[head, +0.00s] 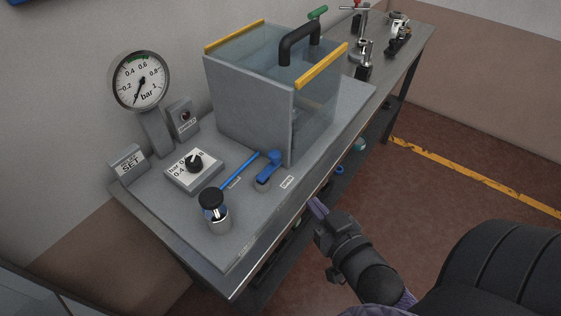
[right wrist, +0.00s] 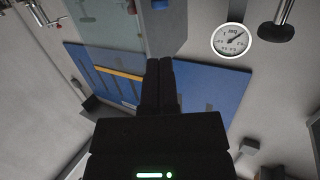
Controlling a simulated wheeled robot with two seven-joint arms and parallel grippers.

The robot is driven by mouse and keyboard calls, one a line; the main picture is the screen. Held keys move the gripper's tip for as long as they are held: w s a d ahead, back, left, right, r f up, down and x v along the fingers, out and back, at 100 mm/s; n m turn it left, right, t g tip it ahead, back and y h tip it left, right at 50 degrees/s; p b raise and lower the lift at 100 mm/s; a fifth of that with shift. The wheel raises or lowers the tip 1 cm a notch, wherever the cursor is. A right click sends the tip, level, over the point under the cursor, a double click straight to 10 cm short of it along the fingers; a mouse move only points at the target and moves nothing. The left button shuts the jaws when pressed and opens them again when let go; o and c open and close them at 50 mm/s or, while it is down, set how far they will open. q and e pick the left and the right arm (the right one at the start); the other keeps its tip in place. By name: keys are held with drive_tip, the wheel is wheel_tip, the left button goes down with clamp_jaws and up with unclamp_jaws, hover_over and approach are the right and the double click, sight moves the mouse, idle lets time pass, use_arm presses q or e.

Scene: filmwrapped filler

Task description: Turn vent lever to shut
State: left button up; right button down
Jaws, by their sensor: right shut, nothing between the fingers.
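The blue vent lever (head: 268,168) sits on a short grey base near the bench's front edge, beside a small white label (head: 287,182) too small to read surely. Its handle slants up toward the clear-walled box. My right gripper (head: 318,206) is to the right of and apart from the lever, just off the front edge. In the right wrist view its fingers (right wrist: 160,80) are together and empty. A blue piece (right wrist: 158,5) at the top of that view may be the lever. My left gripper is not in view.
A clear-lidded box (head: 250,110) with a black handle stands behind the lever. A black-knobbed valve (head: 212,198), blue tube (head: 240,172), dial box (head: 190,170) and round gauge (head: 140,80) are to the left. Metal fittings (head: 365,55) stand farther along the bench (head: 225,270).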

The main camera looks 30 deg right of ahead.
sight(278, 158)
drive_tip(key=w+b, duration=0.1)
drive_tip(key=w, duration=0.3)
drive_tip(key=w+f, duration=0.1)
drive_tip(key=w, duration=0.3)
drive_tip(key=w+d+f+b, duration=0.1)
drive_tip(key=w, duration=0.3)
drive_tip(key=shift+w+b, duration=0.3)
drive_tip(key=shift+b, duration=0.05)
drive_tip(key=shift+w, duration=0.4)
